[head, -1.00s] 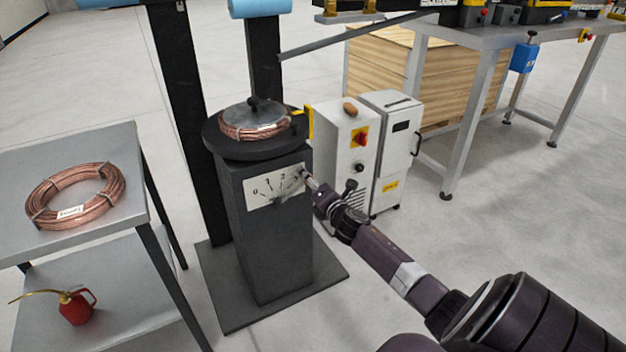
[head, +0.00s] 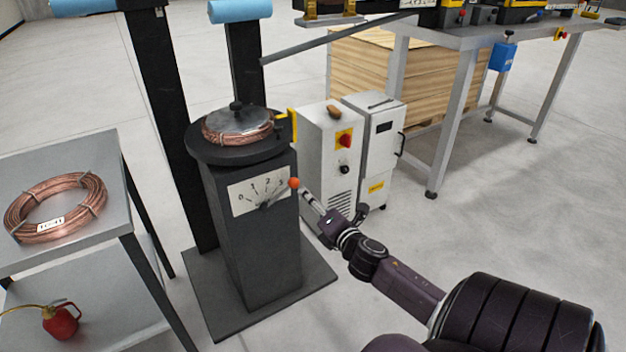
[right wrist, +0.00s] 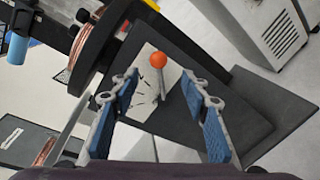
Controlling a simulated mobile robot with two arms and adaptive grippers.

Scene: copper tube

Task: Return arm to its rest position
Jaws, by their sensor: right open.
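My right arm comes in from the lower right of the head view. Its gripper (head: 310,198) is beside the dark pedestal (head: 255,245), just right of and below a small orange knob (head: 294,183). In the right wrist view the gripper's two blue-padded fingers (right wrist: 160,82) stand wide apart, with nothing held. The orange knob (right wrist: 158,60) on its thin lever shows beyond the fingertips, apart from them. The knob lies at the right end of the numbered white dial (head: 261,191), by the 3. My left gripper is not in view.
A copper coil sits on the pedestal's round turntable (head: 240,150). A grey machine cabinet (head: 328,150) stands close behind my right gripper. A metal table (head: 105,185) at left bears another copper coil (head: 60,203). Floor at right (head: 530,230) is clear.

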